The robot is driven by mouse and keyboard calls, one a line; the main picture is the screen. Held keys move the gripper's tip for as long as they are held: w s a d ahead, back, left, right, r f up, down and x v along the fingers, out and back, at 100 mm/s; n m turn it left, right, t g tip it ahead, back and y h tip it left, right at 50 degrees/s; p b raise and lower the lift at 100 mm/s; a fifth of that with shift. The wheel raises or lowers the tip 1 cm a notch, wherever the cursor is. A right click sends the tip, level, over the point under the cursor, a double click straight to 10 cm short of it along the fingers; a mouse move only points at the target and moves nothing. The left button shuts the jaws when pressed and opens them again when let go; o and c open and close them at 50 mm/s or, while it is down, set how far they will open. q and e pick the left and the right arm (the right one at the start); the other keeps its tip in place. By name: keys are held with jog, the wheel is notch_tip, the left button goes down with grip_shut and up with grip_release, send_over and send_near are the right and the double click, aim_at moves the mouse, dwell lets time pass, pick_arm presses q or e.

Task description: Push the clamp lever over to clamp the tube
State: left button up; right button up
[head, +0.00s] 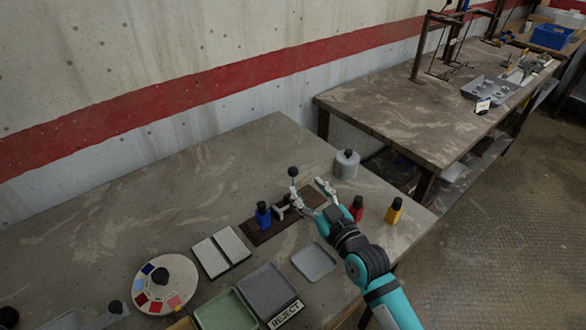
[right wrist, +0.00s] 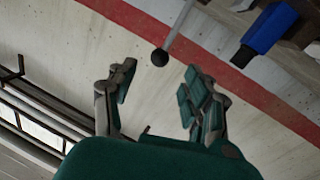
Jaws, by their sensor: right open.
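The clamp lever is a thin grey rod with a black ball knob (head: 292,172), standing up from a dark brown base (head: 256,238) on the near table. In the right wrist view the knob (right wrist: 160,58) shows just beyond and between the fingertips, its rod running up out of the picture. My right gripper (head: 309,187) is open and empty, with its fingers close to the lever; contact cannot be told. A pale grey piece (head: 280,213) sits on the base, partly hidden by the gripper; I cannot tell whether it is the tube. My left gripper is not in view.
A blue black-capped bottle (head: 263,215) stands at the base, also in the right wrist view (right wrist: 269,28). Red (head: 356,208) and yellow (head: 393,211) bottles and a grey canister (head: 346,165) stand near my arm. Trays (head: 314,262) and a colour disc (head: 165,284) lie in front.

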aim_at(296, 175)
jog(key=x, duration=0.7)
jog(key=shift+w+a+p, duration=0.1)
jog(key=shift+w+p, duration=0.05)
jog(key=shift+p, duration=0.15)
jog(key=shift+w+a, duration=0.15)
jog(key=shift+w, duration=0.2)
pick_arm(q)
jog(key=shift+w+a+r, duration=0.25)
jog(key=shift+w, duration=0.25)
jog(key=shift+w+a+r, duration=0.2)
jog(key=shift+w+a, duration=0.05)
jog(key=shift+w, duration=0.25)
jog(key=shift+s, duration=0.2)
pick_arm(e)
jog(key=shift+c, duration=0.9)
grip_shut()
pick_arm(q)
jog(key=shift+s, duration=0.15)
pick_arm(e)
jog(key=shift+f, duration=0.1)
